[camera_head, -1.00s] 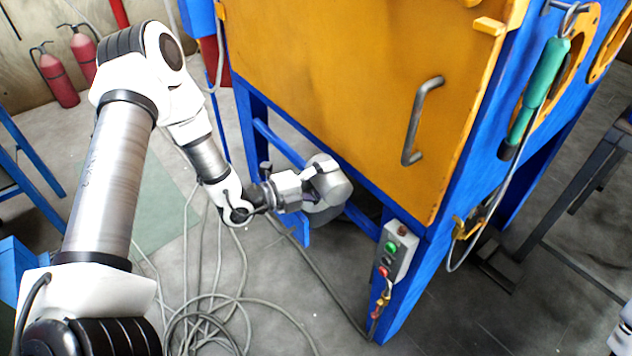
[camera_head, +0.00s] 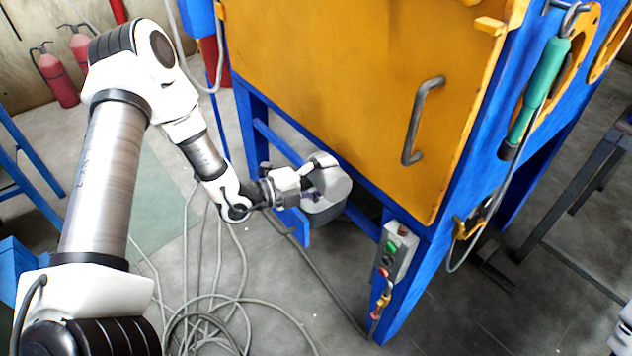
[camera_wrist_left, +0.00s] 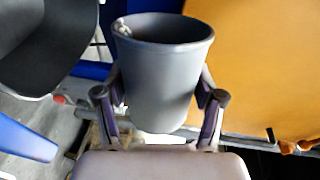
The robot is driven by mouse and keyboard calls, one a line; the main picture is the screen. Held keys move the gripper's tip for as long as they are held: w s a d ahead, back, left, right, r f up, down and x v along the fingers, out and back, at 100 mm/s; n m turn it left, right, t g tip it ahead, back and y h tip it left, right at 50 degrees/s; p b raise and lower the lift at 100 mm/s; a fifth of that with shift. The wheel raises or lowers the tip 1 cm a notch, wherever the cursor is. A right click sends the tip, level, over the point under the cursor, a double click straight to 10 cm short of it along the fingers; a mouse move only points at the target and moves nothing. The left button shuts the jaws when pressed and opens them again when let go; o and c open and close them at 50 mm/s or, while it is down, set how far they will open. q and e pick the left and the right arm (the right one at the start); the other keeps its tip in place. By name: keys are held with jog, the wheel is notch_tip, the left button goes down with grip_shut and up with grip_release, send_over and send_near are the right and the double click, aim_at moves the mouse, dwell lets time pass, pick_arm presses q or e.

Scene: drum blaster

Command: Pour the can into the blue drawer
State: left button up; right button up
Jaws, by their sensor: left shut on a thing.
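The grey can (camera_wrist_left: 160,85) shows in the left wrist view, open end up in that picture, with a little pale material inside its rim. My left gripper (camera_head: 318,178) is shut on the can, one finger on each side. In the head view the gripper is below the orange door, beside a rounded grey body (camera_head: 330,205). I cannot tell there how much of this is the can. A blue panel (camera_head: 295,226) under the cabinet may be the blue drawer; its inside is hidden.
The orange cabinet door (camera_head: 350,90) and blue frame (camera_head: 405,295) stand close above and beside the left gripper. A button box (camera_head: 396,252) hangs on the front leg. Hoses (camera_head: 215,310) lie on the floor. A dark grey curved part (camera_wrist_left: 45,45) shows in the wrist view.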

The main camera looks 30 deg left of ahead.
pick_arm(q)
jog(key=shift+w+a+r+n, duration=0.2)
jog(key=shift+a+r+n, duration=0.1)
jog(key=shift+n, duration=0.5)
dwell(2.0)
